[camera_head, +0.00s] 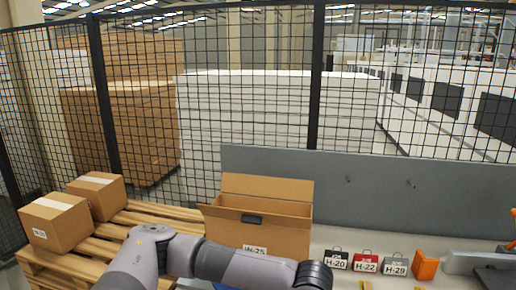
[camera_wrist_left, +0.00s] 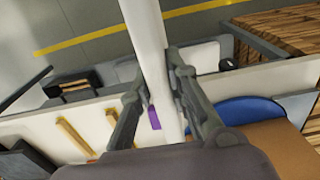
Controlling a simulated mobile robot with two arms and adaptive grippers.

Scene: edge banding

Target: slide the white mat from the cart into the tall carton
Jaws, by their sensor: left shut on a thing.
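A white, long, narrow thing that looks like the mat (camera_wrist_left: 148,30) runs up between the fingers of my left gripper (camera_wrist_left: 157,68) in the left wrist view. The fingers are shut on it, and its far end runs out of the picture. In the head view my left arm crosses the bottom edge, and its gripper is out of the picture. An open brown carton (camera_head: 238,233) marked W-25 stands behind that arm with its back flap raised. I cannot tell whether it is the tall carton. I cannot make out the cart. My right gripper is not in view.
Two closed boxes (camera_head: 55,222) (camera_head: 97,194) sit on a wooden pallet (camera_head: 132,221). Tagged items H-20 (camera_head: 336,259), H-22 (camera_head: 365,261) and H-29 (camera_head: 395,264) and an orange block (camera_head: 426,265) line the right side before a grey panel (camera_head: 385,185). A mesh fence stands behind.

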